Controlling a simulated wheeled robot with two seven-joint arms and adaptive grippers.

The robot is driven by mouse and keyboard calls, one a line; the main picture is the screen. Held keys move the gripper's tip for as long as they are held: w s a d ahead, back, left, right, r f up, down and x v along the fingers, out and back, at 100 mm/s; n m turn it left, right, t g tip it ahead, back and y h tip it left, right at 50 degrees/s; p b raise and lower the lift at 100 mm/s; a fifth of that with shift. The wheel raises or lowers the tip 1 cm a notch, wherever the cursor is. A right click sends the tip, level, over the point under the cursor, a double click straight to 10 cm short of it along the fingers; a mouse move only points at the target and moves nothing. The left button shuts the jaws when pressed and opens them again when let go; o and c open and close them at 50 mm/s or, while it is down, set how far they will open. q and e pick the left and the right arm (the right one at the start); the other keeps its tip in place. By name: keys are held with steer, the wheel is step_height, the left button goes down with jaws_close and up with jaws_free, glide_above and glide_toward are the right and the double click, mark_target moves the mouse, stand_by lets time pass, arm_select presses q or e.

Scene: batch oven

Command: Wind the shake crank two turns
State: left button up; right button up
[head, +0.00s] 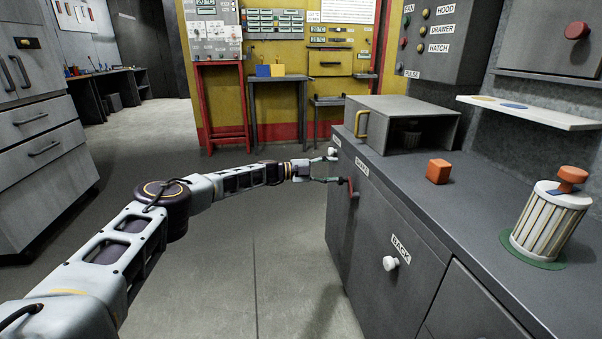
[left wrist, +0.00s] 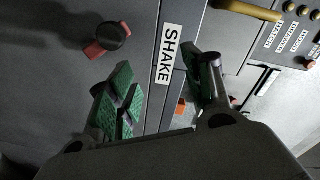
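The shake crank (head: 351,188) is a small red arm on the dark cabinet front, near the SHAKE label (head: 362,168). In the left wrist view the crank shows a red arm (left wrist: 94,51) and a dark round knob (left wrist: 114,36). My left gripper (head: 326,168) is at the cabinet front, close to the crank. In the left wrist view its green-padded fingers (left wrist: 162,92) are spread apart, with nothing visibly held. The crank knob lies outside them, beyond the left finger; the SHAKE label (left wrist: 168,54) shows between them. My right gripper is out of view.
A white knob (head: 390,263) sits below the BACK label. The counter holds a grey box with a brass handle (head: 361,123), an orange cube (head: 439,171) and a ribbed white canister (head: 550,222). The floor left of the cabinet is clear.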

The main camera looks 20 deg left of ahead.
arm_select(q)
steer(key=v, duration=1)
steer(key=shift+s+f, duration=0.3)
steer(key=shift+f, duration=0.05)
stand_by(1.2)
steer(key=shift+d, duration=0.1)
stand_by(0.5)
